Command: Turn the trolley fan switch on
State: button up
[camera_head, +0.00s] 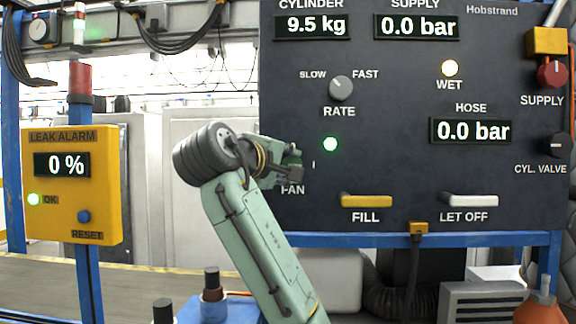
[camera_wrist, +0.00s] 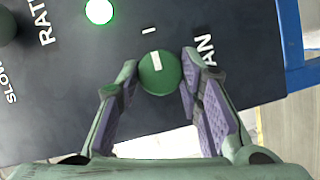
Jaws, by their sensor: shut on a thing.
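The fan switch (camera_wrist: 159,74) is a round green knob with a white mark on the dark panel. In the wrist view its mark points up, roughly toward the printed "I". My gripper (camera_wrist: 160,82) has its purple-padded fingers on either side of the knob and is shut on it. In the head view my gripper (camera_head: 291,166) is at the panel just above the FAN label and hides the knob. A green lamp (camera_head: 330,144) above the switch is lit; it also shows in the wrist view (camera_wrist: 99,10).
The grey RATE knob (camera_head: 341,88) is above the switch. The yellow FILL lever (camera_head: 366,201) and white LET OFF lever (camera_head: 469,201) are to the right. A yellow leak alarm box (camera_head: 72,184) stands at left. Bottles (camera_head: 212,290) stand low near my arm.

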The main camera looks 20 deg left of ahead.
jog(key=o, duration=1.2)
jog(key=shift+c, duration=0.2)
jog(key=s+a+r, duration=0.1)
jog(key=s, duration=1.1)
jog(key=shift+r, duration=0.1)
